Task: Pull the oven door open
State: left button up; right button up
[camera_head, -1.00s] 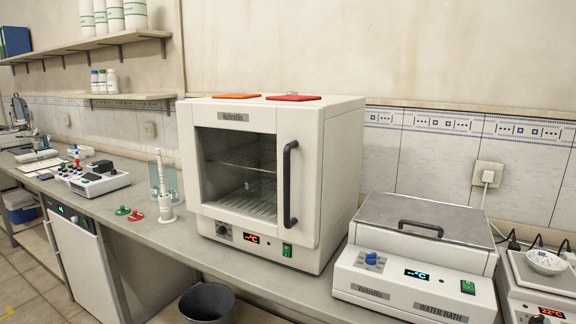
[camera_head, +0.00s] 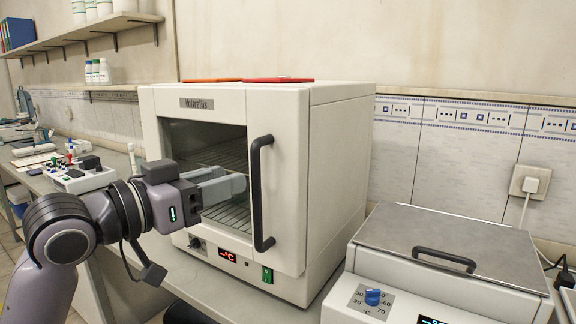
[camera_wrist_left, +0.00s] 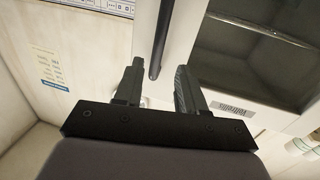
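The white oven (camera_head: 335,190) stands on the bench with its door (camera_head: 287,170) shut. The door has a glass window and a dark vertical bar handle (camera_head: 256,195) on its right side. My left gripper (camera_head: 232,180) is in front of the window, to the left of the handle, with its fingers pointing right. In the left wrist view the gripper (camera_wrist_left: 158,72) is open and empty. The handle (camera_wrist_left: 159,40) lies ahead of the gap between the fingers, with no visible contact. My right gripper is not in view.
A water bath (camera_head: 450,245) with a grey lid stands close to the right of the oven. An orange mat (camera_head: 212,80) and a red mat (camera_head: 278,80) lie on top of the oven. A control box (camera_head: 85,178) sits on the bench at the left.

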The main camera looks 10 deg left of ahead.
aim_at(252, 167)
pick_arm(q)
jog(key=shift+w+d+r, duration=0.3)
jog(key=shift+d+r, duration=0.05)
jog(key=shift+r, duration=0.15)
jog(key=shift+p+x, duration=0.55)
jog(key=shift+x, duration=2.55)
jog(key=shift+f, duration=0.1)
jog(key=shift+c, duration=0.3)
grip_shut()
